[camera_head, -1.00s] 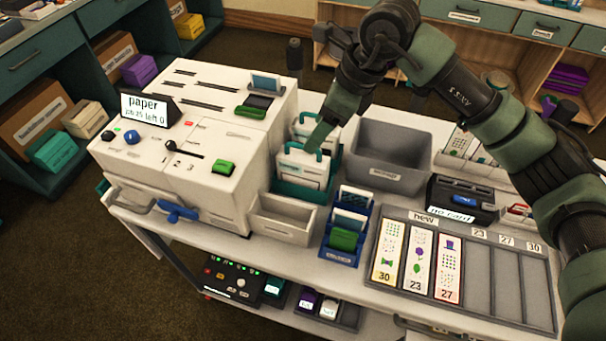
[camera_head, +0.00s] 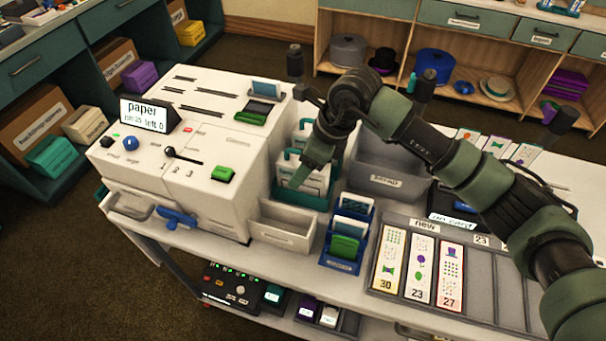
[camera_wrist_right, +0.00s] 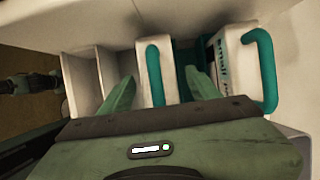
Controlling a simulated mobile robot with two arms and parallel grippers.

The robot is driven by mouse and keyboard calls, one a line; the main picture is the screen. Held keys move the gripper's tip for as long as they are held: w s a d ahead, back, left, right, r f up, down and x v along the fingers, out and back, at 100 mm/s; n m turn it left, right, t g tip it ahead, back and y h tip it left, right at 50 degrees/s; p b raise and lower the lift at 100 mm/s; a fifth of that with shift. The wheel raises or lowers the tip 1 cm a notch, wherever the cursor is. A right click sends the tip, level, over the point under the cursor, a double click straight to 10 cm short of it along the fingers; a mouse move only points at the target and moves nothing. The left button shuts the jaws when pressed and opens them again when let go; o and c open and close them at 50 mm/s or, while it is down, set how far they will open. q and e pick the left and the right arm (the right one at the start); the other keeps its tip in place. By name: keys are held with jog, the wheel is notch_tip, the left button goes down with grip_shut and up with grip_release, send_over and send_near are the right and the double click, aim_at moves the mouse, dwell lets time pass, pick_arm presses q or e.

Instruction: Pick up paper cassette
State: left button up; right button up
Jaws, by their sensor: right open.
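Two white paper cassettes with teal handles stand in a teal holder (camera_head: 300,200) beside the white machine. The front cassette (camera_head: 319,181) is partly covered by my right gripper (camera_head: 298,183); the rear cassette (camera_head: 301,135) stands behind it. In the right wrist view my open right gripper (camera_wrist_right: 163,92) has one finger on each side of a cassette's teal handle (camera_wrist_right: 154,75). I cannot tell whether the fingers touch it. The other cassette (camera_wrist_right: 232,72), with partly readable "small" lettering, is right of the fingers. My left gripper is not in view.
The white machine (camera_head: 215,150) with a "paper" screen (camera_head: 146,114) stands left of the holder. An empty white bin (camera_head: 283,228), a blue holder (camera_head: 340,265) and a grey bin (camera_head: 385,185) are close by. A card tray (camera_head: 480,285) lies at right.

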grip_shut()
dwell(0.3)
notch_tip(320, 180, up, 20)
jog(key=b, duration=0.3)
jog(key=shift+b, duration=0.4)
